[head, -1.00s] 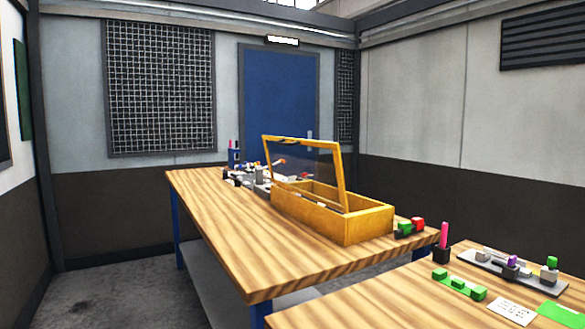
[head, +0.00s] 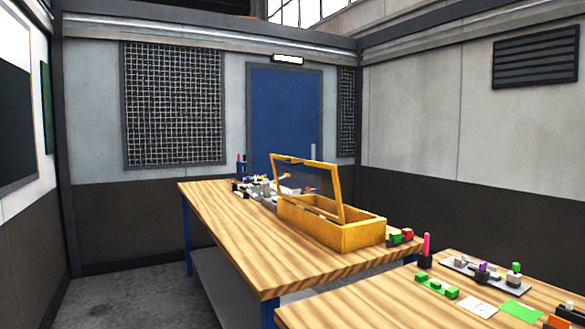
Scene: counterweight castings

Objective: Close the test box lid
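The test box (head: 350,238) is a yellow open-topped box near the right end of the far wooden table. Its lid (head: 340,188), a yellow frame around a clear dark-tinted pane, stands raised and tilted above the box. Small parts inside the box are too small to tell. Neither of my grippers shows in the head view.
The far wooden table (head: 240,225) holds several small parts (head: 265,188) behind the box and green and red blocks (head: 400,236) to its right. A nearer wooden table (head: 380,305) at lower right holds a grey tray (head: 490,276) and green blocks (head: 437,285). Floor (head: 120,300) is clear at left.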

